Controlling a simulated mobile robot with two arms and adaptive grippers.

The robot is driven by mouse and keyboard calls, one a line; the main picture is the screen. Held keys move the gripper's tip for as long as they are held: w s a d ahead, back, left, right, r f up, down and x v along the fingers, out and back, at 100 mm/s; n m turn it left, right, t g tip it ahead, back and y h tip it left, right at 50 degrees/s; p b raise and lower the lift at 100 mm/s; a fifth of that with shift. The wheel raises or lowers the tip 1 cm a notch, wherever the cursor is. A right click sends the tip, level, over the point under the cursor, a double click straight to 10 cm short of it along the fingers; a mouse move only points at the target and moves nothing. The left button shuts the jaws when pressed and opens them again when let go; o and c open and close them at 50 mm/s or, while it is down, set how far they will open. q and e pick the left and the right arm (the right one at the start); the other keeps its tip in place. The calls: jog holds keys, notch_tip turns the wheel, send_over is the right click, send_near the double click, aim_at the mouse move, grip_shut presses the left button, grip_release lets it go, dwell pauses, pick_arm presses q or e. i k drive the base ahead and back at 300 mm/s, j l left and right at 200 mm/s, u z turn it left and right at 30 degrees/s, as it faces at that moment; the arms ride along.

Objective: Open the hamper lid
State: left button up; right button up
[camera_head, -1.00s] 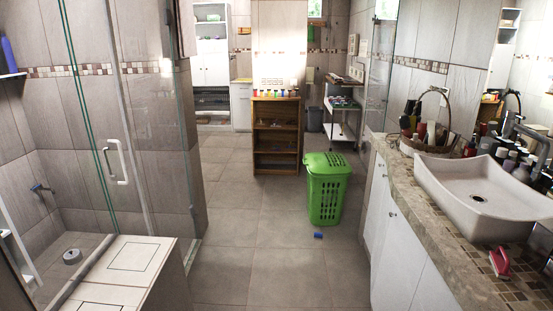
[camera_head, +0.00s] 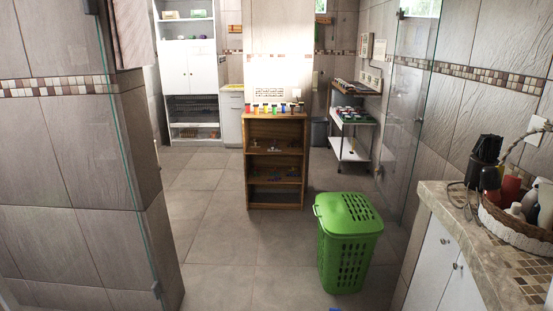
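The green hamper (camera_head: 345,258) stands upright on the tiled floor, right of the middle in the head view. Its slatted green lid (camera_head: 347,211) lies shut on top. The sides have rows of slots, and a lip of the lid sticks out at its left edge. Neither of my grippers shows in the head view.
A wooden shelf (camera_head: 274,160) with small coloured jars on top stands behind the hamper. A stone-topped counter (camera_head: 463,226) with a basket (camera_head: 515,222) is at the right. A tiled wall with glass (camera_head: 140,215) is at the left. Floor (camera_head: 215,240) left of the hamper is clear.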

aim_at(334, 215)
jog(key=i+z, duration=0.15)
jog(key=i, duration=0.3)
jog(key=i+j+z, duration=0.15)
jog(key=i, duration=0.25)
jog(key=i+j+z, duration=0.15)
jog(key=i, duration=0.25)
jog(key=i+j+z, duration=0.15)
jog(key=i, duration=0.3)
